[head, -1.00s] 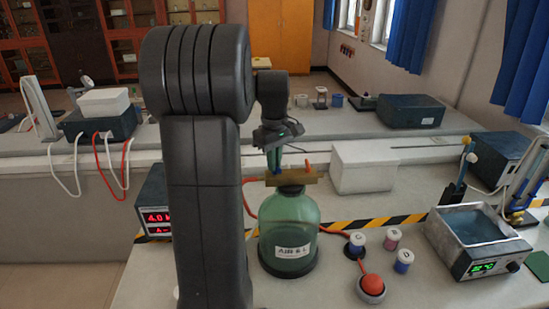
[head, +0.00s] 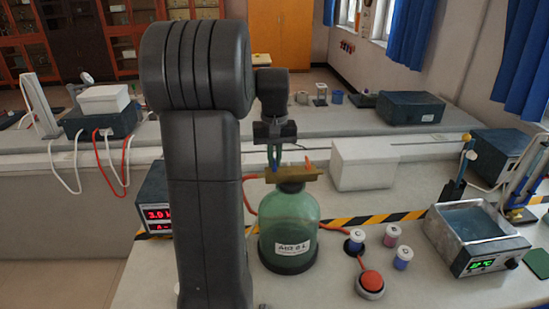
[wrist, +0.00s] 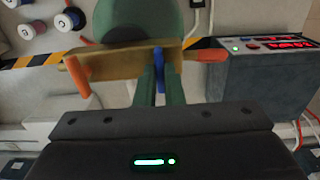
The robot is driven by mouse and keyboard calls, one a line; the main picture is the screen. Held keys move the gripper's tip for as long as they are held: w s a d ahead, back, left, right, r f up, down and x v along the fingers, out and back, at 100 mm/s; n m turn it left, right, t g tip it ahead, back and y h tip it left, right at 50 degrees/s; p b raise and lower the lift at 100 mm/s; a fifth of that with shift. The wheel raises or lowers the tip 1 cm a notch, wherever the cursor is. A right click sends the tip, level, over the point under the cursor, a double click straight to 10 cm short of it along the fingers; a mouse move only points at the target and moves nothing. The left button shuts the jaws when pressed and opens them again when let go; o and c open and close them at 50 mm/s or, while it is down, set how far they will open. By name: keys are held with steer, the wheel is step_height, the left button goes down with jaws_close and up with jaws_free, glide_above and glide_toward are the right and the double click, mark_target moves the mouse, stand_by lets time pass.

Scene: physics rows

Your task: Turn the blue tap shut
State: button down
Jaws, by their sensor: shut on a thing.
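The blue tap (wrist: 158,65) is a small lever on a brass block (wrist: 115,60), seen in the wrist view. The block also shows in the head view (head: 300,174), on top of a green bottle (head: 287,215) with a white label. My gripper (head: 274,160) is above the block, pointing down, with its green fingers on either side of the blue lever. It is shut on the lever. In the wrist view my fingers (wrist: 158,85) partly hide the lever. In the head view they largely hide it.
An orange tap (wrist: 77,75) stands on the same block, apart from my fingers. A red hose (head: 250,200) joins the block. A meter (head: 155,205) with red digits stands left of the bottle.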

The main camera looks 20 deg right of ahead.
mark_target(275, 162)
stand_by(0.4)
steer(key=c, duration=1.5)
jaws_free()
steer(key=shift+c, duration=0.2)
step_height(275, 162, up, 14)
steer(key=b, duration=0.1)
steer(key=shift+f, duration=0.2)
step_height(275, 162, down, 14)
steer(key=shift+r+p, duration=0.15)
steer(key=shift+p, duration=0.35)
steer(key=shift+r, duration=0.15)
